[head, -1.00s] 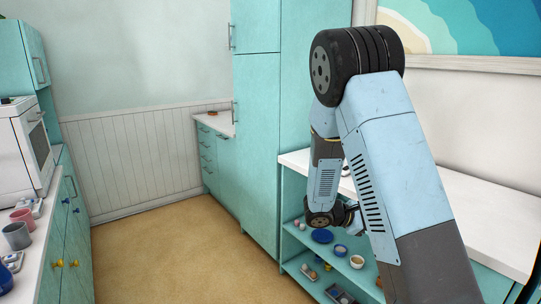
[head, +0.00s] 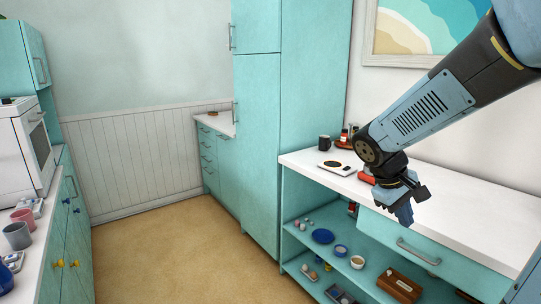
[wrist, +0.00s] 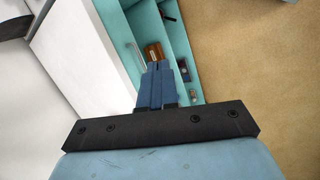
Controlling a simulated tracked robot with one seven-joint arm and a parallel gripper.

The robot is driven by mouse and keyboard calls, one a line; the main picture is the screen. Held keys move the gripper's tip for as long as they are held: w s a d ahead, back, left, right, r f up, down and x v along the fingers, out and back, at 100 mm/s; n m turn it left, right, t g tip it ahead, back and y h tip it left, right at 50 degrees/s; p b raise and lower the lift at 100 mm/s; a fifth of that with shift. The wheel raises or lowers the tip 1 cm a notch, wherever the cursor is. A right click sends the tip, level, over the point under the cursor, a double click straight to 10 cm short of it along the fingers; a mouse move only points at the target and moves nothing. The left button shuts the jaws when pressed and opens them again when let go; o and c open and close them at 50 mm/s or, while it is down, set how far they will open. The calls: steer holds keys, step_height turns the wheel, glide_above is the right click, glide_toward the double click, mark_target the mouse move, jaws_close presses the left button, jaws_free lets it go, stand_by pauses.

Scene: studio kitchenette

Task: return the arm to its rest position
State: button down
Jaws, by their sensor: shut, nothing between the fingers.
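My arm reaches in from the upper right in the head view. My gripper (head: 404,215) hangs in front of the right-hand counter's front edge, above the open shelves. In the wrist view my gripper (wrist: 158,66) shows its two blue fingers pressed together, with nothing between them. The fingers point out over the shelves.
The white counter (head: 470,203) holds a kitchen scale (head: 337,168), a dark mug (head: 325,142) and a red object (head: 367,178) beside my wrist. Shelves below hold a blue plate (head: 322,236), bowls and a wooden box (head: 399,285). The floor (head: 170,255) is clear.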

steer(key=s+a+r+m+t+y, duration=0.4)
steer(key=s+a+r, duration=0.3)
steer(key=s+r, duration=0.2)
steer(key=shift+s+a+t+y, duration=0.2)
steer(key=shift+s+t+y, duration=0.45)
steer(key=shift+s, duration=0.3)
stand_by(0.3)
